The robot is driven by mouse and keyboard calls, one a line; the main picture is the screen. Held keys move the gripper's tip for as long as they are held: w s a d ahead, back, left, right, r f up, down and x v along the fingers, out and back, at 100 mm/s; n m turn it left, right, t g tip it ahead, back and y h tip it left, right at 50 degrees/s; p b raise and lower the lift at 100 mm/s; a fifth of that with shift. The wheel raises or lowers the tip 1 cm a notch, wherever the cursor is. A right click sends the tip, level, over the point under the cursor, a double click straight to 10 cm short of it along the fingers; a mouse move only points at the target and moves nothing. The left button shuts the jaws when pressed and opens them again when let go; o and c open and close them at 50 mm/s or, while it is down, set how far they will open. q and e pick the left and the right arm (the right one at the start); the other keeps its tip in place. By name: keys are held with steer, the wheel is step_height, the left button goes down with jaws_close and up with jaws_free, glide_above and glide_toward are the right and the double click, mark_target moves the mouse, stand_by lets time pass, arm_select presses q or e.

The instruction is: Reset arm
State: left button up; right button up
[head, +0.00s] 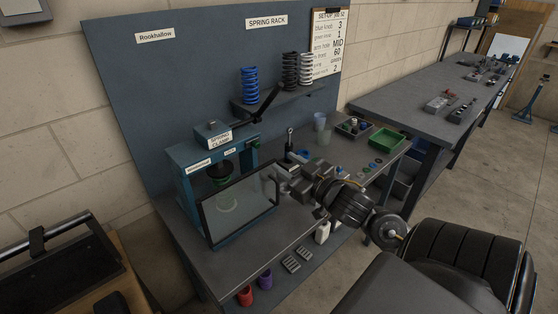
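A teal spring clamp press (181,165) stands on the grey workbench (285,243), in front of a dark blue back panel. A black lever arm (266,104) rises from its top towards the upper right. A see-through guard with a dark frame (240,212) covers its front, and a pale green coil shows dimly behind it. My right gripper (281,177) is at the guard's upper right edge; I cannot tell whether it touches it. Its fingers are too small and overlapped to show whether they are open or shut. My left gripper is out of view.
Blue (249,85), black (290,70) and white (306,68) springs stand on the rack shelf under a set-up sheet (327,43). A green tray (387,141), a parts tray (354,127) and cups are at the bench's right.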

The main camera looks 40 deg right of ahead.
steer(key=shift+s, duration=0.2)
steer(key=shift+f, duration=0.1)
stand_by(0.4)
steer(key=s+a+f+m+g+h, duration=0.1)
steer(key=s+a+f+g, duration=0.15)
steer(key=f, duration=0.65)
steer(key=s+a+f+g, duration=0.2)
steer(key=s+f+g, duration=0.2)
steer(key=f, duration=0.4)
steer(key=s+a+f+n+g+y, duration=0.1)
steer(key=s+a+f+g+y, duration=0.1)
steer(key=s+a+f+g, duration=0.85)
steer(key=s+a+f+t, duration=0.1)
steer(key=s+f, duration=0.2)
steer(key=f, duration=1.1)
steer(key=s+a+f, duration=0.1)
steer(key=s+f, duration=0.1)
steer(key=f, duration=1.3)
steer(key=s+d+f+g, duration=0.1)
steer(key=s+d+f, duration=0.1)
steer(key=s+f, duration=1.1)
steer(key=s, duration=0.2)
steer(key=shift+s+d+f+n, duration=0.25)
steer(key=shift+s+f+n, duration=0.05)
steer(key=shift+s+f, duration=0.05)
